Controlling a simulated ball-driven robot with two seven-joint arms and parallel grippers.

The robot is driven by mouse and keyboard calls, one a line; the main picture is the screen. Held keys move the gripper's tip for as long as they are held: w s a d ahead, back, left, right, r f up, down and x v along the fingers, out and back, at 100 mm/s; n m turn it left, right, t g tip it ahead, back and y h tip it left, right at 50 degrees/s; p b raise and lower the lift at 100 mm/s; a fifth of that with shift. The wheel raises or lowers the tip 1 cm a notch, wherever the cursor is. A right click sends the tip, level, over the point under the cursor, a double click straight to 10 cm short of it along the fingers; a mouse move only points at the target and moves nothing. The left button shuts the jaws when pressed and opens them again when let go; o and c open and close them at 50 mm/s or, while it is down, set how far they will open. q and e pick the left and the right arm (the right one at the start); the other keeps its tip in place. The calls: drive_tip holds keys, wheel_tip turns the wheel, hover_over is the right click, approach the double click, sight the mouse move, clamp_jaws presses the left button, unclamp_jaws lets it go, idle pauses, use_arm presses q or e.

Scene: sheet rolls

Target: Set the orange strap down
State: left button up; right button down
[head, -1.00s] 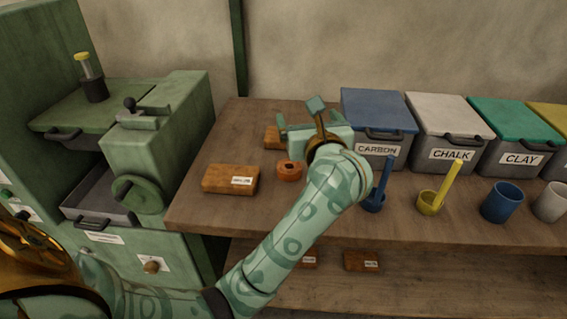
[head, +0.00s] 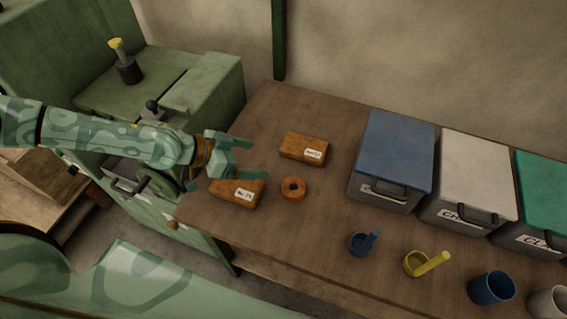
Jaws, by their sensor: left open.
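The orange strap (head: 293,188) is a small coiled ring with a dark centre hole. My left gripper (head: 258,159) is open and empty, up and to the left of the strap in the head view. Its fingers point right and appear above the bench, apart from the strap. My right gripper is not in view.
Labelled brown blocks (head: 303,148) (head: 237,193) flank the strap. A blue bin (head: 395,155), white bin (head: 470,178) and green bin (head: 540,190) stand right. Small cups, one blue (head: 491,287), line the front edge. A green machine (head: 205,85) stands left.

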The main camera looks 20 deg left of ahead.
use_arm(q)
drive_tip(key=f+m, duration=0.1)
drive_tip(key=s+f+g+y, duration=0.1)
drive_tip(key=f, duration=0.1)
drive_tip(key=f+m, duration=0.1)
drive_tip(key=shift+s+a+f+m+g+y, duration=0.25)
drive_tip(key=shift+s+a+m+g+y, duration=0.05)
drive_tip(key=shift+s+a+g, duration=0.1)
approach(291, 187)
drive_tip(key=w+f, duration=0.1)
drive_tip(key=w+d+f, duration=0.1)
drive_tip(key=f, duration=0.1)
drive_tip(key=shift+d+b, duration=0.15)
drive_tip(key=shift+b, duration=0.25)
drive_tip(key=x, duration=0.5)
drive_tip(key=shift+s+d+r, duration=0.1)
drive_tip(key=shift+s+d, duration=0.25)
drive_tip(key=shift+w+d+f, duration=0.2)
drive_tip(key=shift+d+f, duration=0.05)
drive_tip(key=shift+f, duration=0.05)
drive_tip(key=c, duration=1.2)
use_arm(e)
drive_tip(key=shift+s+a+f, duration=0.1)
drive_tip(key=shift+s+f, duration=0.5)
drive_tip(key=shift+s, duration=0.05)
use_arm(q)
drive_tip(key=shift+r, duration=0.2)
